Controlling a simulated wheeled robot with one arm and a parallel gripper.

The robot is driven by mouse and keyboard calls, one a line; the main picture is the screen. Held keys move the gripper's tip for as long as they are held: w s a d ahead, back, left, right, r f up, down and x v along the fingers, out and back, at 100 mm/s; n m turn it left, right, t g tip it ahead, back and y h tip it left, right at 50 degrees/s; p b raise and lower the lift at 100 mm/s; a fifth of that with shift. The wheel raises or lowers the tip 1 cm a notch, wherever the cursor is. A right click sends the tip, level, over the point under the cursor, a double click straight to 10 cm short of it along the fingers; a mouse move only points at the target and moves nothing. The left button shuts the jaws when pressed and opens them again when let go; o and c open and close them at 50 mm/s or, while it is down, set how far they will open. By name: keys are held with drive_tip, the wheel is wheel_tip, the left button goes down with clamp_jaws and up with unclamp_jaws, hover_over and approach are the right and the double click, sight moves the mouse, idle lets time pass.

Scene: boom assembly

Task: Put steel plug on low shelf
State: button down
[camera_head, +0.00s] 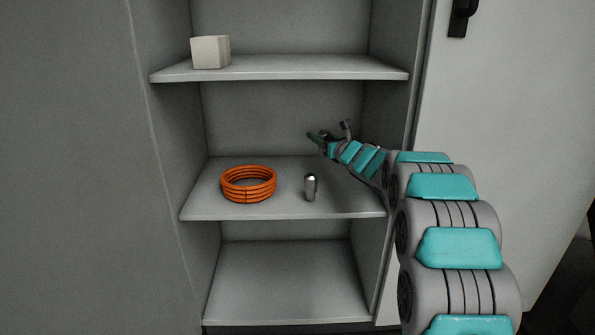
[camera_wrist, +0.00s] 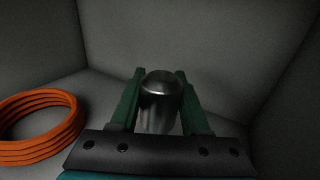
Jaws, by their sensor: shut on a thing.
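My gripper (camera_head: 318,138) reaches in from the right over the back of the middle shelf (camera_head: 240,209). In the wrist view its two green fingers (camera_wrist: 160,98) are shut on a dark, round-topped steel plug (camera_wrist: 159,88). The plug looks about upright; its lower part is hidden by the gripper. In the head view it is too small to make out clearly. A similar shiny metal cylinder (camera_head: 311,187) stands upright on the middle shelf, in front of and apart from my gripper. The low shelf (camera_head: 285,283) at the bottom is empty.
An orange ring coil (camera_head: 248,184) lies on the middle shelf, left of the standing cylinder; it also shows in the wrist view (camera_wrist: 40,127). A pale box (camera_head: 210,52) sits on the top shelf (camera_head: 290,68). The cabinet's side walls are close on both sides.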

wheel_tip(320, 180, down, 8)
drive_tip(key=shift+s+f, duration=0.1)
drive_tip(key=shift+f, duration=0.1)
drive_tip(key=shift+f+b, duration=0.2)
drive_tip(key=shift+b, duration=0.1)
drive_tip(key=shift+c, duration=1.9)
unclamp_jaws()
drive_tip(key=shift+r, duration=0.1)
drive_tip(key=shift+r+p, duration=0.2)
drive_tip(key=shift+p, duration=0.25)
drive_tip(key=b+v, duration=0.1)
drive_tip(key=v, duration=1.1)
drive_tip(key=shift+f+b, duration=0.15)
drive_tip(key=shift+b, duration=0.15)
